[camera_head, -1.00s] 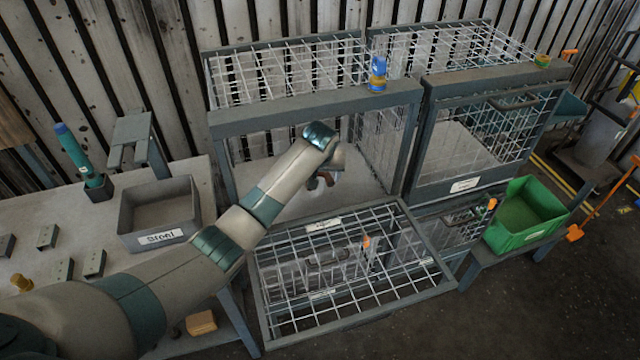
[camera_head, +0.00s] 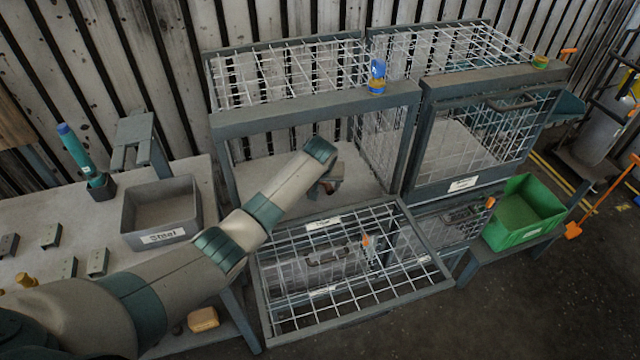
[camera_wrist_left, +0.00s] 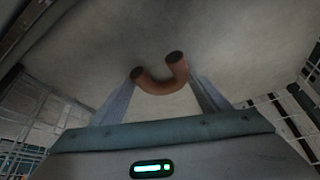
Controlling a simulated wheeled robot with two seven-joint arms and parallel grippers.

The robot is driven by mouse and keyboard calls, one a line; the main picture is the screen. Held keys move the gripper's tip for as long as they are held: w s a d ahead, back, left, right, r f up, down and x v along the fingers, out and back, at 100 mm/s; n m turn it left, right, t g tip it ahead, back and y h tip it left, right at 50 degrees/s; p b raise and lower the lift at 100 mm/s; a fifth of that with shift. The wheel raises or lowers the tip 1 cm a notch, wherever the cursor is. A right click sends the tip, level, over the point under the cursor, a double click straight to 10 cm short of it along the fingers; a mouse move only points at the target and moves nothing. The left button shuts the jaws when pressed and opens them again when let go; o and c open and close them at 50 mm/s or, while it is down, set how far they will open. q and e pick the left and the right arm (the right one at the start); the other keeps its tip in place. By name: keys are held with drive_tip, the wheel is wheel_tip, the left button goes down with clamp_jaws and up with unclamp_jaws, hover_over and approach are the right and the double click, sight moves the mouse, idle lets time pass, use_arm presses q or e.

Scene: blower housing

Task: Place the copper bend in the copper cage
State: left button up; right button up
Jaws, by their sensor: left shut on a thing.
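The copper bend (camera_wrist_left: 160,84) is a brown U-shaped tube. In the wrist view it sits between the two fingers of my left gripper (camera_wrist_left: 163,88), which is shut on it. In the head view the left gripper (camera_head: 332,184) is inside the open left wire cage (camera_head: 312,112), above its pale floor, mostly hidden by my forearm; only a bit of brown shows there. The cage's mesh door (camera_head: 350,262) is folded down in front, and its label is too small to read. The gap between bend and floor is hard to judge. My right gripper is not in view.
A second cage (camera_head: 470,185) to the right has its front shut. A blue and yellow item (camera_head: 377,76) stands on the left cage's top frame. A grey bin labelled Steel (camera_head: 160,212) is on the left table. A green bin (camera_head: 524,212) stands at right.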

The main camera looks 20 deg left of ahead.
use_arm(q)
drive_tip(key=o, duration=1.2)
drive_tip(key=shift+c, duration=0.2)
drive_tip(key=shift+r, duration=0.1)
drive_tip(key=b+v, duration=0.1)
drive_tip(key=v, duration=0.5)
drive_tip(key=shift+b, duration=0.3)
drive_tip(key=shift+s+r, duration=0.4)
drive_tip(key=shift+r, duration=0.25)
